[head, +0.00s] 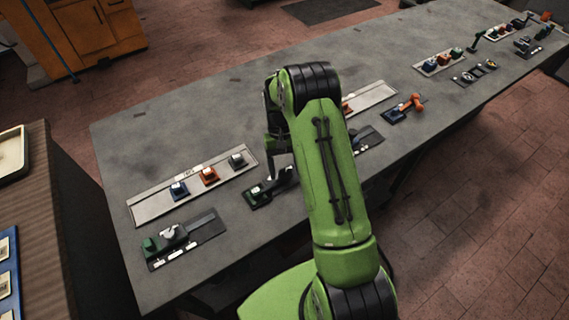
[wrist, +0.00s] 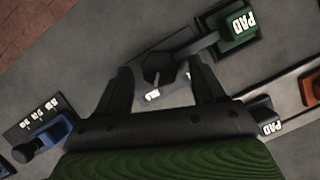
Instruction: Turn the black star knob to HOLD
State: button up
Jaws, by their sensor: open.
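The black star knob (wrist: 158,68) lies near the top middle of the wrist view, on a grey plate, with a pale pointer line on its lower edge. My gripper (wrist: 160,72) is open, with one finger on each side of the knob and a visible gap at both sides. In the head view my gripper (head: 278,148) reaches down over the bench, and the knob is hidden or too small to make out there.
An orange block (wrist: 312,88) is at the right, and a blue part with a black knob (wrist: 52,132) at the left. The grey bench (head: 150,130) carries several other fixtures, including an orange lever (head: 408,104).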

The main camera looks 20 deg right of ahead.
jog(key=p+v, duration=0.3)
jog(key=v, duration=1.2)
jog(key=shift+w+r, duration=0.2)
jog(key=shift+r, duration=0.15)
jog(key=shift+f, duration=0.1)
